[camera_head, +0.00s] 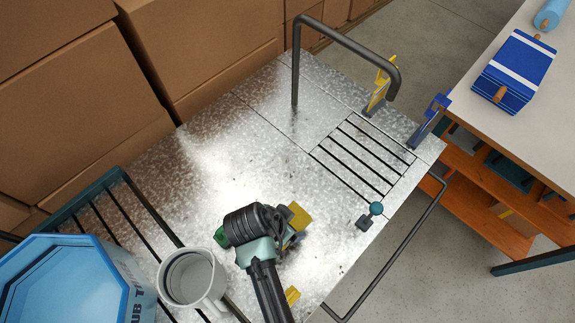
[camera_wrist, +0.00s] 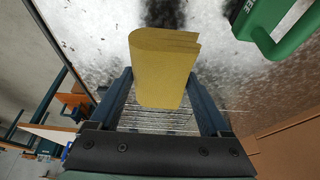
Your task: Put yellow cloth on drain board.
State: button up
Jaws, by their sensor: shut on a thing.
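The folded yellow cloth (camera_wrist: 163,65) stands between the two fingers of my gripper (camera_wrist: 160,92) in the wrist view; the gripper is shut on it. In the head view, my gripper (camera_head: 288,241) is over the metal table, and a yellow part of the cloth (camera_head: 300,217) shows beside it; my wrist hides the rest. The drain board, a slotted panel (camera_head: 347,165) set in the table, is bare, up and right of my gripper. Slots also show beyond the cloth in the wrist view.
A grey mug (camera_head: 190,277) and blue tub (camera_head: 75,285) stand left. A green object (camera_wrist: 285,30) is near the cloth.

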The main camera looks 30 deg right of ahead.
jog(key=shift+f, duration=2.5)
jog(key=shift+f, duration=0.1)
jog(key=o, duration=1.2)
jog(key=shift+c, duration=0.2)
